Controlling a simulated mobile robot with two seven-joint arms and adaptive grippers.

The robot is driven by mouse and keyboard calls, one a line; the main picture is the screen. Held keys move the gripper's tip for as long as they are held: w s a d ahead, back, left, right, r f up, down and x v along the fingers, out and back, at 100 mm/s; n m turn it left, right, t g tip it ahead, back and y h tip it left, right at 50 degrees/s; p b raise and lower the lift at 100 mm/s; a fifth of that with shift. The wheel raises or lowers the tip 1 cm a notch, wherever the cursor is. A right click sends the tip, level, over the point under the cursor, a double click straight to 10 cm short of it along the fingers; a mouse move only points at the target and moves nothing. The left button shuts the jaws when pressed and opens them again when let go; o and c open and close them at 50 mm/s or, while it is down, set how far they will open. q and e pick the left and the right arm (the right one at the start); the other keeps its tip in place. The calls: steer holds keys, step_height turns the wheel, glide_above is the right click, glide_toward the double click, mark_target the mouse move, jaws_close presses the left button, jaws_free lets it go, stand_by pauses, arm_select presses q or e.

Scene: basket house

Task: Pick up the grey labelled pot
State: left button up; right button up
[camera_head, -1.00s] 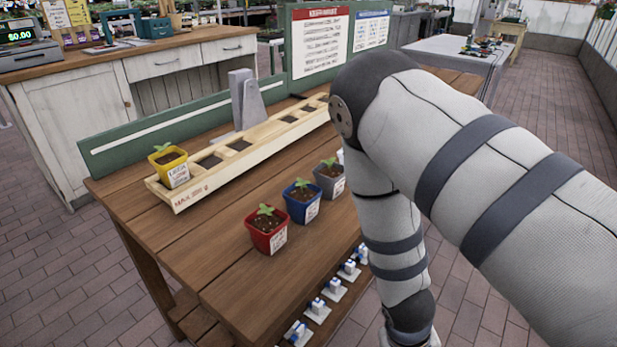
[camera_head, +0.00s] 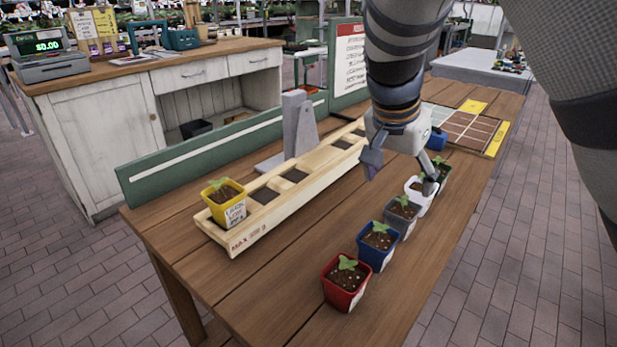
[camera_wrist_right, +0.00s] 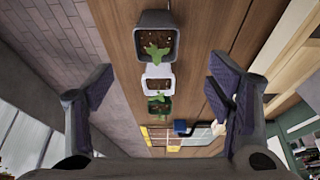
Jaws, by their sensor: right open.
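The grey labelled pot (camera_head: 394,222) stands upright on the wooden table, holding dark soil and a green seedling, third from the front in a row of pots. In the right wrist view the grey pot (camera_wrist_right: 155,18) is at the top centre, beyond the fingertips. My right gripper (camera_head: 402,172) is open and points down above the row, near the white pot (camera_head: 416,203). In the wrist view its fingers (camera_wrist_right: 158,92) are spread wide, with the white pot and a green pot (camera_wrist_right: 160,108) showing in the gap. My left gripper is not in view.
A blue pot (camera_head: 373,257) and a red pot (camera_head: 341,297) stand in front of the grey pot. A wooden tray (camera_head: 285,208) with slots holds a yellow pot (camera_head: 233,213) to the left. A green rail (camera_head: 200,153) edges the table. Bare tabletop lies between tray and row.

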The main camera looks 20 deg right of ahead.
mark_target(401, 209)
steer(key=x, duration=0.4)
steer(key=b+x, duration=0.1)
steer(key=x, duration=0.7)
steer(key=shift+s+a+f, duration=0.2)
steer(key=shift+s, duration=0.15)
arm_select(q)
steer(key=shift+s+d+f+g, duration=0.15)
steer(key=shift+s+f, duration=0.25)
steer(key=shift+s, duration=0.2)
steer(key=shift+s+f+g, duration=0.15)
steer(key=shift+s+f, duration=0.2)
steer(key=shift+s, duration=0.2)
arm_select(e)
steer(key=shift+r, duration=0.1)
steer(key=shift+c, duration=0.3)
steer(key=c, duration=1.7)
